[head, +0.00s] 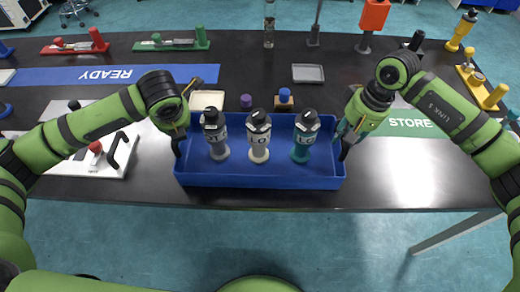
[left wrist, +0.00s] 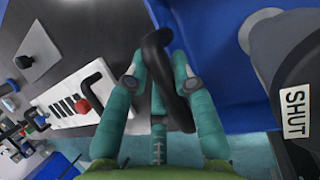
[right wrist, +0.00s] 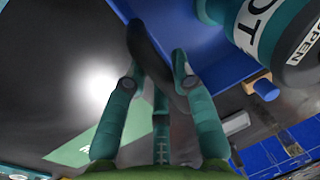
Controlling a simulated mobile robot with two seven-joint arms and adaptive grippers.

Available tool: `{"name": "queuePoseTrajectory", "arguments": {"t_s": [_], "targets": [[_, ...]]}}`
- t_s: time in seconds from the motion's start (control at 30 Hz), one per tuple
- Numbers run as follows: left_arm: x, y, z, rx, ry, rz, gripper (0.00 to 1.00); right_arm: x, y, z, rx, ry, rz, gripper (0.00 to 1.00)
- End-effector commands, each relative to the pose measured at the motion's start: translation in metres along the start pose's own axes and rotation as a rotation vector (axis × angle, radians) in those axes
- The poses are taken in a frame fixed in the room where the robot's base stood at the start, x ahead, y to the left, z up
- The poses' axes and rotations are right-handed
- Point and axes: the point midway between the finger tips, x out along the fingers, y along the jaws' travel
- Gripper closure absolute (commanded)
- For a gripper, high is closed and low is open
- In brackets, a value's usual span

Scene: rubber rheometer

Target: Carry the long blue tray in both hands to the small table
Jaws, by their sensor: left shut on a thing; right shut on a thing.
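The long blue tray (head: 260,183) is at the front edge of the dark bench in the head view. Three black-topped bottle-like items stand upright in it: a grey one (head: 217,150), a white one (head: 258,152) and a teal one (head: 301,152). My left gripper (head: 181,140) is at the tray's left end, shut on its black handle (left wrist: 157,50). My right gripper (head: 346,138) is at the right end, shut on the other black handle (right wrist: 143,45). Whether the tray touches the bench is hard to tell. I cannot identify the small table.
Behind the tray are a purple knob (head: 246,101), a blue knob (head: 285,96) and a grey dish (head: 308,73). A white plate with a black handle (head: 112,150) lies left. Floor shows in front.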

Motion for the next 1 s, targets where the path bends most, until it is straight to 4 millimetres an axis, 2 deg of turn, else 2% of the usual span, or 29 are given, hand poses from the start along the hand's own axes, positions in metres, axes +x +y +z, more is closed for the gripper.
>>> {"name": "queuePoseTrajectory", "arguments": {"t_s": [0.27, 0.63, 1.0], "targets": [[-0.013, 0.002, 0.006, 0.002, -0.003, -0.002, 1.00, -0.014, -0.003, -0.001, -0.001, 0.004, -0.002, 1.00], [-0.043, 0.009, 0.018, 0.002, -0.003, -0.002, 1.00, -0.047, -0.010, -0.001, -0.001, 0.004, -0.002, 1.00], [-0.046, 0.009, 0.020, 0.002, -0.003, -0.001, 1.00, -0.051, -0.010, -0.001, -0.001, 0.004, -0.002, 1.00]]}}
